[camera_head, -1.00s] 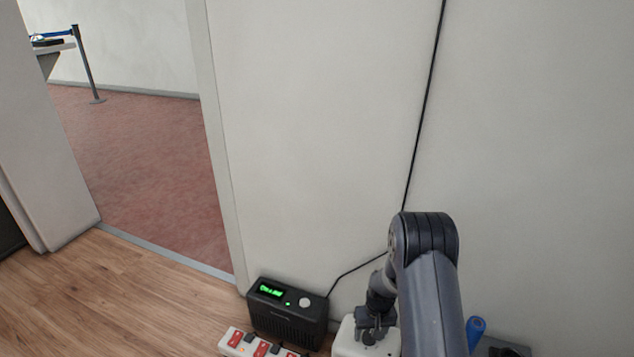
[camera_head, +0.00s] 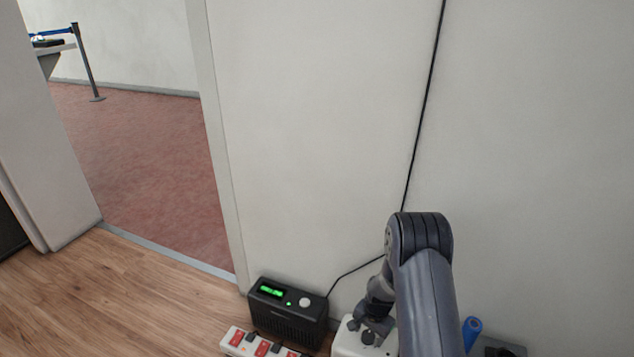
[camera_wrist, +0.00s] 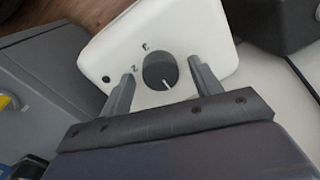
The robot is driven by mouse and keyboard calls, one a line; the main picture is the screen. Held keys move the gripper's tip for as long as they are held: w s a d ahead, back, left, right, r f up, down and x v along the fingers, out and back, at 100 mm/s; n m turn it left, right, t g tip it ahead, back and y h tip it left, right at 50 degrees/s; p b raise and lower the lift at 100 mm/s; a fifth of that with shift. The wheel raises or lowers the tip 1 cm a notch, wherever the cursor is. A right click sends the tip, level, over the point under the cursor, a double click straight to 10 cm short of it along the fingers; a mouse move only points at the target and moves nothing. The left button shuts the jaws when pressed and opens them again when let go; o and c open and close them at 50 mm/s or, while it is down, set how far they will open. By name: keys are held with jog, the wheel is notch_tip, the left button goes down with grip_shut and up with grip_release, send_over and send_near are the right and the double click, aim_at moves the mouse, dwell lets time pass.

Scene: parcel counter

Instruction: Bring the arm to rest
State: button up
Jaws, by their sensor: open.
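My arm reaches down at the lower right of the head view, in front of the pale wall. My gripper (camera_wrist: 163,84) is open in the wrist view, with one finger on each side of a dark round knob (camera_wrist: 160,71) with a white pointer line. The knob is on a white box (camera_wrist: 190,30) with small marks on its face. Nothing is held; whether the fingers touch the knob I cannot tell. In the head view the white box (camera_head: 349,341) is partly hidden by my arm.
A black box with a green display (camera_head: 288,314) stands left of the white box. A white power strip with red switches (camera_head: 262,345) lies in front of it. A blue cylinder (camera_head: 472,330) is right of my arm. A black cable (camera_head: 413,160) runs down the wall. Wooden floor lies left.

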jog(key=shift+m+p, duration=0.7)
jog(key=shift+m, duration=1.5)
